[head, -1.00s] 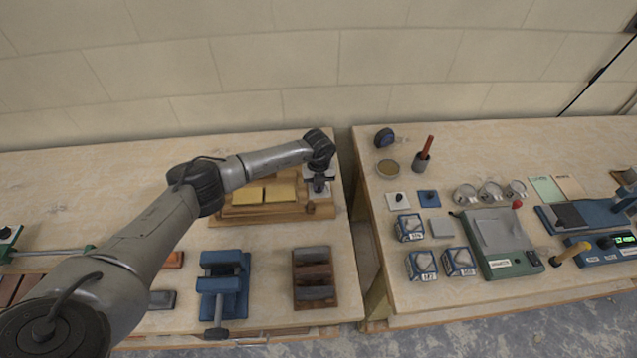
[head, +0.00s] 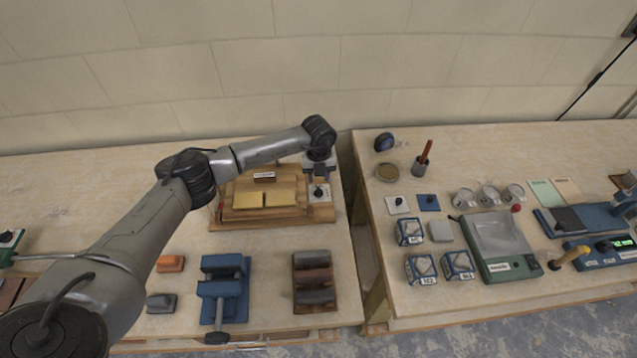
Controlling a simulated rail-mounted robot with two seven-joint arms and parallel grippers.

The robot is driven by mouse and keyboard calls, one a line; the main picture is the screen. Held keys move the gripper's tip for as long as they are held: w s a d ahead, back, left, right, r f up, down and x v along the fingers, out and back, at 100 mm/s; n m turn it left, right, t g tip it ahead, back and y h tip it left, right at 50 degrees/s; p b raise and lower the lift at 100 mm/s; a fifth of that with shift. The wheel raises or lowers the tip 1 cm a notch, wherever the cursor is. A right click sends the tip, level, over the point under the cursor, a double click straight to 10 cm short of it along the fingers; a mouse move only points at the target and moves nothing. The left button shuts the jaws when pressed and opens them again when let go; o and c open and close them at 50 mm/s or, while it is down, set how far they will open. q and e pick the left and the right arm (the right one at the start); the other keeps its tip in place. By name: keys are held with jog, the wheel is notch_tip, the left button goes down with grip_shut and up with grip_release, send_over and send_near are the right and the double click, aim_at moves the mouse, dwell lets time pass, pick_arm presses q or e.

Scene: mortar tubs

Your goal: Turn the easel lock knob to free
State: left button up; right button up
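The wooden easel (head: 222,217) stands at the back right of the left table, with two yellow pads and a small label on it. The lock knob (head: 318,191) is a small dark knob on a pale plate at the easel's right side. Which setting it points to is too small to read. My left gripper (head: 320,176) points down just above and behind the knob and looks apart from it. Its fingers are too small and dark to tell their opening. My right gripper is not in view.
A blue vise (head: 222,290) and a dark-and-brown block rack (head: 314,282) stand in front of the easel. A gap separates the left table from the right table (head: 420,300), which holds weights, tins and a green scale (head: 497,245). The table left of the easel is largely clear.

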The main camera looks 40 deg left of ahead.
aim_at(318, 189)
pick_arm(q)
notch_tip(318, 189, up, 8)
jog(key=shift+f, duration=0.2)
dwell(0.7)
